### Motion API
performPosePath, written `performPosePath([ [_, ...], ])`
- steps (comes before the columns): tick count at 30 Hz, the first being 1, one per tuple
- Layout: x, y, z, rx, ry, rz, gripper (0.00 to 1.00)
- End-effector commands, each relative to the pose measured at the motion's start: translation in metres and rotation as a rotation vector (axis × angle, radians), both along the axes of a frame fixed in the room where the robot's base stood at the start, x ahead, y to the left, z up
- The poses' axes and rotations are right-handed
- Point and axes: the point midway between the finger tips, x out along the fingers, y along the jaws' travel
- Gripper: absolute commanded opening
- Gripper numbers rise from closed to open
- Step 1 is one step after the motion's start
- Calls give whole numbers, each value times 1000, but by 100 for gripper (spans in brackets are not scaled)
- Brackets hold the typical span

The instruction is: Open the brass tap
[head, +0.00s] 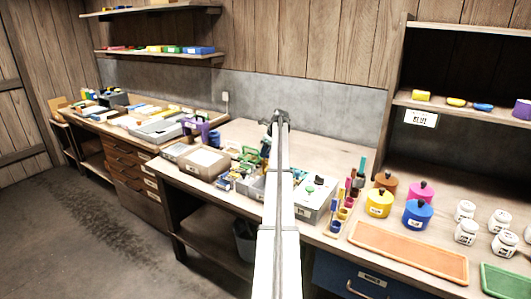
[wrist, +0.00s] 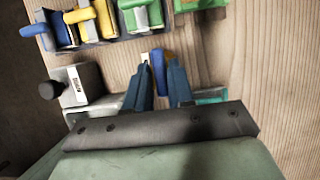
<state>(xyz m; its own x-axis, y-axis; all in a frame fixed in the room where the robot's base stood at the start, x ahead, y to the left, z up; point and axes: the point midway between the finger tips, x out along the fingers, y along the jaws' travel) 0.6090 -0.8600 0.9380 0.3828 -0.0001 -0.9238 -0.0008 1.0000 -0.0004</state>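I cannot pick out a brass tap for certain in either view. In the wrist view, a small blue piece with a brownish-yellow side (wrist: 158,62) lies at my fingertips; I cannot tell what it is. My gripper (wrist: 160,72) has its two dark blue fingers apart, one on each side of this piece. Whether they touch it is unclear. Blue, yellow and green handled blocks (wrist: 100,18) stand in a row beyond the fingers.
A grey box with a label and black knob (wrist: 80,85) stands left of the fingers. Bare wood (wrist: 255,70) lies to the right. Coloured pots (head: 417,213), white jars (head: 466,232) and an orange tray (head: 410,250) stand on the bench's right part.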

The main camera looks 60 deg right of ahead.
Motion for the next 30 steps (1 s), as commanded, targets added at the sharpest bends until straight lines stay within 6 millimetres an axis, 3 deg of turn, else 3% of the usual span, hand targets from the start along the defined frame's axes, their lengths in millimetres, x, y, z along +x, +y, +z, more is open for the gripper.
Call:
performPosePath([
  [7,0,0,0,0,0,0,0],
  [20,0,-1,0,1,1,37,0],
  [30,1,-4,0,2,0,259,0],
])
